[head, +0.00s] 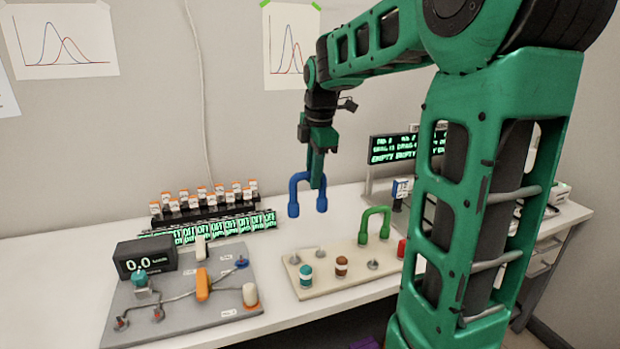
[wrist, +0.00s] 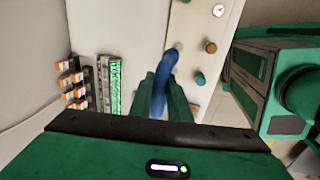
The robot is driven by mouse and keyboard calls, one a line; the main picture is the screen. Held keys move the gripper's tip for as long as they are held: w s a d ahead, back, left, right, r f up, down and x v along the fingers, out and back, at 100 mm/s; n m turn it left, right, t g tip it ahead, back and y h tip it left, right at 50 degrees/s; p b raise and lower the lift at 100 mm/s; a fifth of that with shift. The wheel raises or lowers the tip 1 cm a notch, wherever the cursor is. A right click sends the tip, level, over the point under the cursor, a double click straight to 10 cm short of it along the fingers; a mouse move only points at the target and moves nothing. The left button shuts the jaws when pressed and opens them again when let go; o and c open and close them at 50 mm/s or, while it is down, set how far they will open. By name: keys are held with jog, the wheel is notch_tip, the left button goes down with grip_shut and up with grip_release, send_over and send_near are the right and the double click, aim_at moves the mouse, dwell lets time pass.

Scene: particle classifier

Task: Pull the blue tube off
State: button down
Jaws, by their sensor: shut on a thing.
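The blue tube (head: 294,190) is an upside-down U with thicker ends. My gripper (head: 316,182) is shut on it near its right upper part and holds it in the air, above and behind the beige board (head: 340,284). The tube's ends hang free and touch nothing in the head view. In the wrist view the blue tube (wrist: 170,79) shows between my fingers (wrist: 160,100), partly hidden by them.
A green tube (head: 376,211) stands on the beige board beside teal and brown caps (head: 341,266) and bare pegs. A grey board (head: 185,305) with a display (head: 146,258) lies left. Racks of orange-capped vials (head: 203,203) stand behind. A lit screen (head: 393,148) stands right.

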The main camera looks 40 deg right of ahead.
jog(key=shift+r, duration=0.15)
jog(key=shift+r, duration=1.35)
